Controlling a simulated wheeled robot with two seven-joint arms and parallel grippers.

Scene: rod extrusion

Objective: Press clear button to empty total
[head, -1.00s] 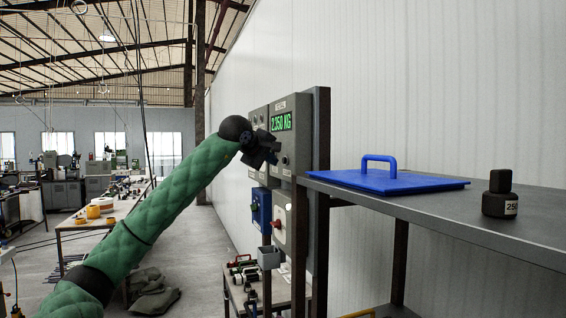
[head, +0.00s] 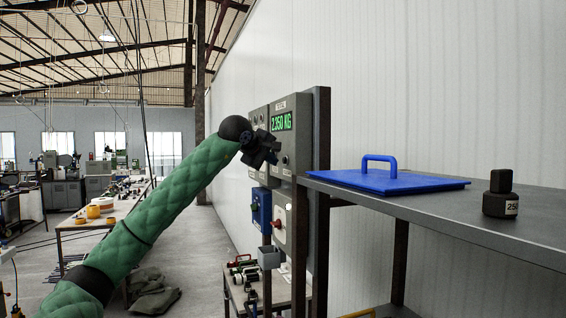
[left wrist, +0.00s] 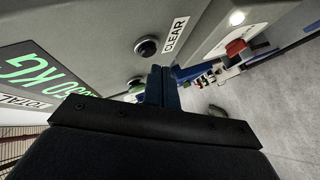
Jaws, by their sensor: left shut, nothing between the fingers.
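The scale panel (head: 303,104) stands upright on the wall side, and its green display (head: 281,121) reads 2.350 KG. In the left wrist view, the CLEAR label (left wrist: 175,34) sits beside a round black clear button (left wrist: 146,47) with a pale ring. My left gripper (head: 270,152) is in front of the panel, below the display. Its fingers (left wrist: 161,72) are shut with nothing between them, and their tips appear close to the clear button. The button shows uncovered; I cannot tell if they touch. My right gripper is not in view.
A grey shelf (head: 440,215) at the right carries a blue handled plate (head: 400,184) and a black weight (head: 500,195). Below the panel are a blue box (head: 260,208) and a grey box with a red button (head: 280,217). Open floor lies left of the panel.

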